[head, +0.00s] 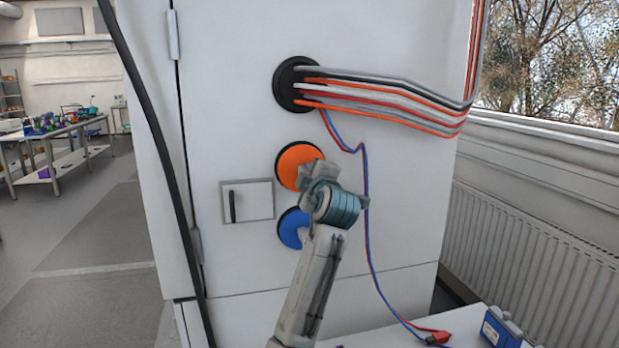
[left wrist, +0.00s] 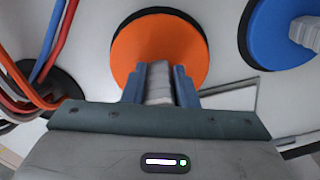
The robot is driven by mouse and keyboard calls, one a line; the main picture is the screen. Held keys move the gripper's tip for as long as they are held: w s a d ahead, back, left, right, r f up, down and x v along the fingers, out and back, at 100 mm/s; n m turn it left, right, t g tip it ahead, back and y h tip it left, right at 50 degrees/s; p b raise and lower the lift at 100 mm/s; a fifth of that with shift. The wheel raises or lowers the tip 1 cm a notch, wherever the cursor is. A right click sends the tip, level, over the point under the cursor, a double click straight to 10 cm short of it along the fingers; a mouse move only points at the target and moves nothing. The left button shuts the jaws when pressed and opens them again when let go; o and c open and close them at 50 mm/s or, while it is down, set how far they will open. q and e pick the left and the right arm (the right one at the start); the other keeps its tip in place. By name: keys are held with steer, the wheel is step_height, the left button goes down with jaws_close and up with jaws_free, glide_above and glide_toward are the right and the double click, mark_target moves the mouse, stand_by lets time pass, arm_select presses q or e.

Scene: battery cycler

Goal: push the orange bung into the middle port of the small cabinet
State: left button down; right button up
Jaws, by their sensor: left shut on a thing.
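The orange bung (head: 296,158) is a round disc with a grey grip, at the middle port of the white cabinet (head: 225,120). My left gripper (head: 318,178) is shut on the bung's grey grip and partly covers its lower right in the head view. In the left wrist view the orange bung (left wrist: 158,45) faces me, with my left gripper (left wrist: 160,80) on its grip. A dark rim shows along part of the bung's edge; I cannot tell how deep it sits. My right gripper is not in view.
A blue bung (head: 290,226) sits in the port below. The black top port (head: 293,84) passes a bundle of grey, black and orange cables. A thin red and blue lead (head: 366,220) hangs right of my arm. A blue box (head: 500,328) stands at the lower right.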

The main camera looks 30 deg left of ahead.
arm_select(q)
steer(key=shift+w+a+b, duration=0.3)
steer(key=shift+w+a, duration=0.1)
steer(key=shift+a, duration=0.05)
stand_by(0.5)
steer(key=c, duration=1.2)
jaws_free()
steer(key=shift+r, duration=0.1)
steer(key=shift+o, duration=0.6)
steer(key=o, duration=1.1)
steer(key=shift+b+v, duration=0.9)
steer(key=shift+v, duration=4.65)
